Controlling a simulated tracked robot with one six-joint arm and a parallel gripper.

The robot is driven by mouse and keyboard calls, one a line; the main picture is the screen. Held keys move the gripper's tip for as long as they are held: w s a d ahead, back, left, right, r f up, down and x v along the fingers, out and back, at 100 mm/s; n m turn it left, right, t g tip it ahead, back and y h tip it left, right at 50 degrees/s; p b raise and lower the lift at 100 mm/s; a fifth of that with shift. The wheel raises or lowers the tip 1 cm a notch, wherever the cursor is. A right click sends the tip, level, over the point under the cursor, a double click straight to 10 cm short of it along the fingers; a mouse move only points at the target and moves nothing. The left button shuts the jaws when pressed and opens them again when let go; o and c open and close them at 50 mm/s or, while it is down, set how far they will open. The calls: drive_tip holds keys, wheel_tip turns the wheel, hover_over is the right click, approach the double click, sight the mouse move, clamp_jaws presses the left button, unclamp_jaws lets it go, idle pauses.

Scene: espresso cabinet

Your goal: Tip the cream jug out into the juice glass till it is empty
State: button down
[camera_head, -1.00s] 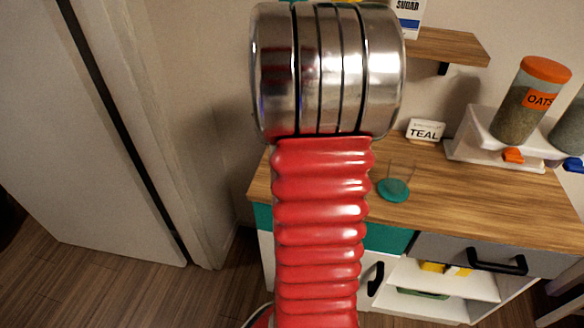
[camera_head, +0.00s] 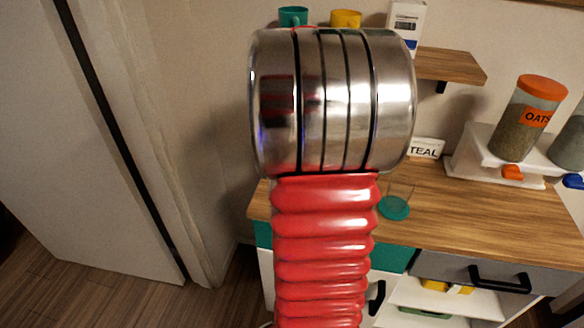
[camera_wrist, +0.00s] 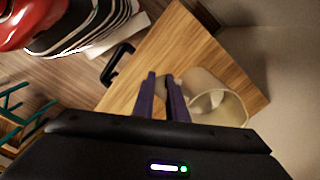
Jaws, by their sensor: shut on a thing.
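A clear glass (camera_head: 400,190), which seems to be the juice glass, stands on a round teal coaster (camera_head: 394,208) on the wooden counter, partly behind my arm in the head view. In the wrist view my gripper (camera_wrist: 164,78) has its two dark purple fingers close together. The beige cream jug (camera_wrist: 225,105) is just right of the fingers, with its round mouth turned partly toward the camera. My gripper is shut on it, seemingly by the handle; the exact grip is unclear. The jug's contents cannot be made out. My arm hides gripper and jug in the head view.
The counter (camera_head: 470,215) has free wood right of the glass. A shelf (camera_head: 450,66) above holds a teal mug (camera_head: 293,16), a yellow mug (camera_head: 345,18) and a sugar box (camera_head: 407,22).

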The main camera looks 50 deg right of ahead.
idle(0.5)
drive_tip(key=w+a+f+n, duration=0.3)
drive_tip(key=w+a+n, duration=0.4)
drive_tip(key=w, duration=0.3)
drive_tip(key=w+a+f+n, duration=0.2)
drive_tip(key=w+a+n, duration=0.3)
drive_tip(key=a, duration=0.5)
drive_tip(key=w+a+f+n, duration=0.2)
drive_tip(key=w+a+n, duration=0.3)
drive_tip(key=a, duration=0.5)
drive_tip(key=w+a+f+n, duration=0.2)
drive_tip(key=w+a+n, duration=0.3)
drive_tip(key=a+n, duration=0.3)
drive_tip(key=shift+a+f, duration=0.4)
drive_tip(key=shift+a, duration=0.5)
drive_tip(key=shift+s, duration=0.1)
